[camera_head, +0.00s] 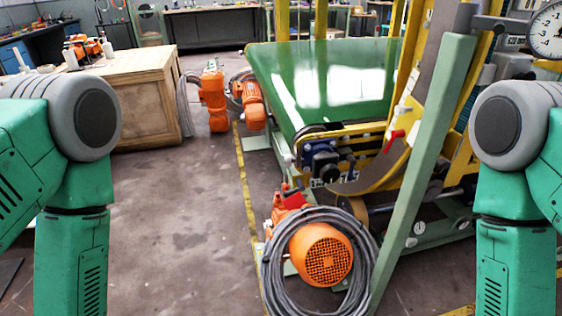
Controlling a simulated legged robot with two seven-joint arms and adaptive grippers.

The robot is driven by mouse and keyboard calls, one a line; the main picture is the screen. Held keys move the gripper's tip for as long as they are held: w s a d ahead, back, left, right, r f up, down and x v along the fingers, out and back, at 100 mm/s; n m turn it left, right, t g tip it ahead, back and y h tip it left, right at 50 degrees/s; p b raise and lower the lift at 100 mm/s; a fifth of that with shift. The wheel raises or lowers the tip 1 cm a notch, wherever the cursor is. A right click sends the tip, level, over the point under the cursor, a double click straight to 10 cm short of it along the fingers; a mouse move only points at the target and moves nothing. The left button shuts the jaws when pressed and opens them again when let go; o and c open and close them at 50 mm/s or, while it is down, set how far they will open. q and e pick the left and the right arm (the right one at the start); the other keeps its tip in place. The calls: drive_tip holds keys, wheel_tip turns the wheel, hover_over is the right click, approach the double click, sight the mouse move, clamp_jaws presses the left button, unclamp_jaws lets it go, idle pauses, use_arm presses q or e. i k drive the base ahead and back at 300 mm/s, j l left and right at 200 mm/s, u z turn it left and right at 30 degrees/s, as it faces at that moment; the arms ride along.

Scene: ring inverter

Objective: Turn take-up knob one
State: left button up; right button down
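A machine with a green belt (335,75) on a yellow and pale green frame stands right of centre. On its near side is a dark blue block with a black round part (328,170) that looks like a knob. A small red handle (393,138) sticks out on the yellow frame to its right. I cannot tell for sure which part is take-up knob one. My two green arms show at the left and right edges, bent downward. Both grippers are out of view below the picture, and neither arm is seen touching the machine.
An orange motor (321,254) with coiled grey cable (274,262) stands in front of the machine. A slanted pale green post (432,150) rises beside the knob area. More orange motors (213,97) stand by a wooden crate (140,95). The floor at centre left is clear.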

sight(287, 159)
drive_tip(key=i+j+u, duration=0.7)
drive_tip(key=u, duration=0.25)
drive_tip(key=i+j+u, duration=0.25)
drive_tip(key=i+u, duration=0.2)
drive_tip(key=i+j, duration=0.1)
drive_tip(key=i, duration=0.75)
drive_tip(key=i+z, duration=0.2)
drive_tip(key=z, duration=0.2)
drive_tip(key=i+z, duration=0.15)
drive_tip(key=z, duration=0.25)
drive_tip(key=i+j+z, duration=0.1)
drive_tip(key=z, duration=0.3)
drive_tip(key=i+j+z, duration=0.2)
drive_tip(key=z, duration=0.25)
